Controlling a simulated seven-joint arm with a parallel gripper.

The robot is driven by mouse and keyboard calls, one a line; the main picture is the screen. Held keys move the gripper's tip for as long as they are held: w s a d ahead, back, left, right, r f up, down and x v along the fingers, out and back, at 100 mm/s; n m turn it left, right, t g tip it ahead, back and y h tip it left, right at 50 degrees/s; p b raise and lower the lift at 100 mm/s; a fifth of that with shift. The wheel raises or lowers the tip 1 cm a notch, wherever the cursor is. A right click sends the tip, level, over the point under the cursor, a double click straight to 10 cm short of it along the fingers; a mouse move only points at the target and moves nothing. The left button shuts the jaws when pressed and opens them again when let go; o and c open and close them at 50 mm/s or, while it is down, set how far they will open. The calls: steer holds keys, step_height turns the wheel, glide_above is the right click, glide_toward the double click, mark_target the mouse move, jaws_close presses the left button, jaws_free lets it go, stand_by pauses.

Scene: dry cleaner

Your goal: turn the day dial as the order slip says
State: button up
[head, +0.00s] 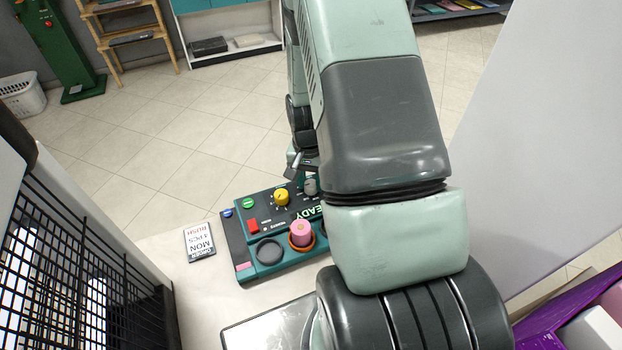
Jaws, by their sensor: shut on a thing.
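The order slip (199,241) lies on the counter left of the control panel, upside down to this view; it appears to read MON, 4 PCS, RUSH. The teal and dark panel (236,245) carries a yellow dial (281,198) and a grey dial (311,187) near its far edge. The small marks around the dials are too small to read, so I cannot tell which is the day dial. My gripper (306,172) is at the grey dial, partly hidden behind my arm, and appears shut on it. The panel's right part is hidden.
The panel also has a red switch (253,226), a green button (248,203), a dark round pad (269,251) and a pink cylinder (301,233) in an orange ring. A black wire rack (60,265) stands left; a purple crate (545,322) is at right.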

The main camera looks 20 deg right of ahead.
mark_target(310, 185)
steer(key=n, duration=1.3)
steer(key=shift+n, duration=0.3)
steer(key=shift+a+n+t, duration=0.1)
steer(key=shift+n+t, duration=0.2)
steer(key=shift+n, duration=2)
steer(key=o, duration=1)
steer(key=shift+o, duration=0.2)
steer(key=shift+s, duration=0.1)
step_height(310, 185, up, 11)
steer(key=shift+s, duration=0.15)
